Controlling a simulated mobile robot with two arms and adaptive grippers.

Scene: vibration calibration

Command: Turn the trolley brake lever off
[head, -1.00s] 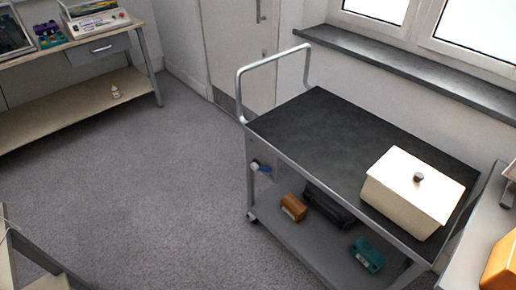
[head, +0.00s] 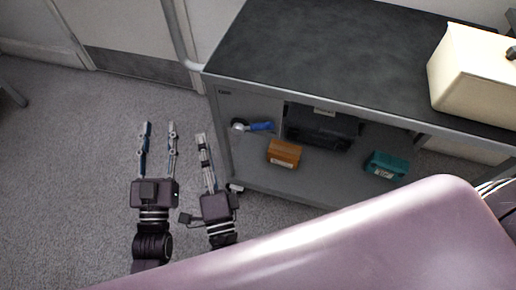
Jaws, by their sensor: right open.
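The trolley (head: 225,145) has a dark top and a lower shelf. A lever with a blue handle (head: 262,127) and a round grey hub sits near its left end, under the top, pointing right and roughly level. It looks like the brake lever. My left gripper (head: 159,127) is over the floor left of the trolley, its two fingers well apart and nothing between them. My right gripper (head: 203,138) is between it and the trolley, left of and a little below the lever, apart from it. It is seen nearly edge-on, open and holding nothing I can see.
On the lower shelf are an orange box (head: 284,154), a dark case (head: 320,128) and a teal box (head: 386,165). A cream lidded box (head: 470,75) stands on the trolley top. Carpet (head: 60,180) to the left is clear. My own body covers the lower right.

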